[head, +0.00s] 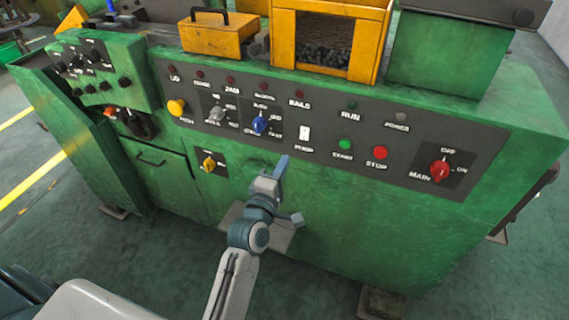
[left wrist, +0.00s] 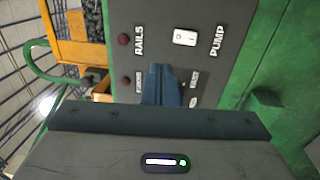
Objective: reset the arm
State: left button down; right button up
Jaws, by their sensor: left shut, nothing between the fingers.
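My left arm (head: 230,285) reaches up from the bottom of the head view toward the green machine (head: 350,215). My left gripper (head: 283,161) is shut and empty, its blue fingers pointing up just below the panel's lower edge in that view. In the left wrist view the closed fingers (left wrist: 163,84) stand in front of the dark control panel (left wrist: 218,20), covering part of it near the RAILS lamp and the white PUMP rocker (left wrist: 185,37). I cannot tell whether they touch the panel. My right gripper is not in view.
The panel carries a blue selector (head: 260,123), a green START button (head: 345,144), a red STOP button (head: 380,152) and a red MAIN knob (head: 440,170). A yellow bin (head: 365,50) and yellow box (head: 213,39) sit on top.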

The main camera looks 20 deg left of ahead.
pick_arm(q)
jog(key=s+f+m+g, duration=0.2)
jog(key=f+m+g, duration=0.15)
jog(key=f, duration=1.25)
jog(key=s+f+m+g, duration=0.3)
jog(key=f+m, duration=0.1)
jog(key=f, duration=1.2)
jog(key=s+a+f+m+g, duration=0.2)
jog(key=s+f+g, duration=0.1)
jog(key=s+f, duration=0.6)
jog(key=s+a+f+m+g, duration=0.25)
jog(key=s+f, duration=0.45)
jog(key=f, duration=0.4)
jog(key=s+a+f+m+g, duration=0.2)
jog(key=s+f, duration=0.2)
jog(key=s, duration=0.5)
jog(key=s+a+f+m+g+y, duration=0.1)
jog(key=s+a+f+m+g, duration=0.1)
jog(key=s+f, duration=0.3)
jog(key=s+a+f+m+g, duration=0.2)
jog(key=s+a+f, duration=0.1)
jog(key=s, duration=1.1)
jog(key=shift+a+f, duration=0.25)
jog(key=shift+f, duration=0.4)
